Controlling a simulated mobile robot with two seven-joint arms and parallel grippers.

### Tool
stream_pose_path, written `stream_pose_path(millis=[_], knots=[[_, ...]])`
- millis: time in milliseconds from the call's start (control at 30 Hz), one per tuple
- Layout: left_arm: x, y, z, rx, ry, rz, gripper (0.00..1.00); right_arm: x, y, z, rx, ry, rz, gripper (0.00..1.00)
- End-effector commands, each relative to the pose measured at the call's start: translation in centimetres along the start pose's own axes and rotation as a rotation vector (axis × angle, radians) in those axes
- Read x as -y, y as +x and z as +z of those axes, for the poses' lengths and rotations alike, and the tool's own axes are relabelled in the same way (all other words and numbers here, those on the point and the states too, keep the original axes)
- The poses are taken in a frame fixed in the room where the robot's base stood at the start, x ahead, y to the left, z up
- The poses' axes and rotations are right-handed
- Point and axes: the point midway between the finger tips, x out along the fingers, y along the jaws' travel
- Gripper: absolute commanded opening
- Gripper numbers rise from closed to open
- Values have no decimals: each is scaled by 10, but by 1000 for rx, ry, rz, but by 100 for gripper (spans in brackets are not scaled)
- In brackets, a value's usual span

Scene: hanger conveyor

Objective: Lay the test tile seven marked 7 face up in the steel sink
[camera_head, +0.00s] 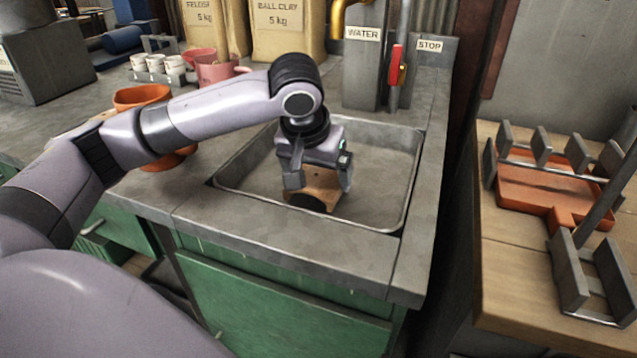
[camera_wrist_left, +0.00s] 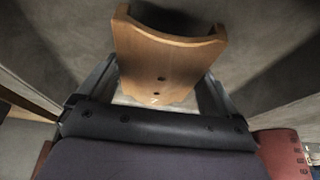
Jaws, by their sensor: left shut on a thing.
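The test tile seven (camera_head: 323,190) is brown with a dark lower part in the head view. It is between the fingers of my left gripper (camera_head: 319,180), which is shut on it over the basin of the steel sink (camera_head: 385,205). In the left wrist view the tile (camera_wrist_left: 165,62) shows a brown curved body with small dark holes. A pale 7 shows near its end closest to the gripper, facing the wrist camera. I cannot tell whether the tile touches the sink floor. My right gripper is not in view.
The red-handled water lever (camera_head: 397,66) and brass tap (camera_head: 340,18) stand behind the sink. An orange pot (camera_head: 143,97) and pink mug (camera_head: 215,70) are left of it. A wooden bench with an orange tray (camera_head: 545,188) and metal racks is at right. The sink's right part is clear.

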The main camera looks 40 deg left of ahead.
Motion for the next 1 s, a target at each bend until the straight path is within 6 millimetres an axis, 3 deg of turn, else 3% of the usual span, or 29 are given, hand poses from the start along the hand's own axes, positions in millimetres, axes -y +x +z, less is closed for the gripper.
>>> stream_pose_path(millis=[100, 500, 533, 867, 1000], knots=[[0, 14, 6, -2, -1, 0, 49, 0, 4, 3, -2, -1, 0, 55], [0, 16, 7, -1, -1, 1, 49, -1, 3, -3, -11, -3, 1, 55], [0, 17, 7, -1, -1, 1, 100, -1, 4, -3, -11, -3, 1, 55], [0, 15, 6, -2, -1, 1, 100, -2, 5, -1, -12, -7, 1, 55], [0, -8, 4, -4, 0, 2, 100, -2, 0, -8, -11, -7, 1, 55]])
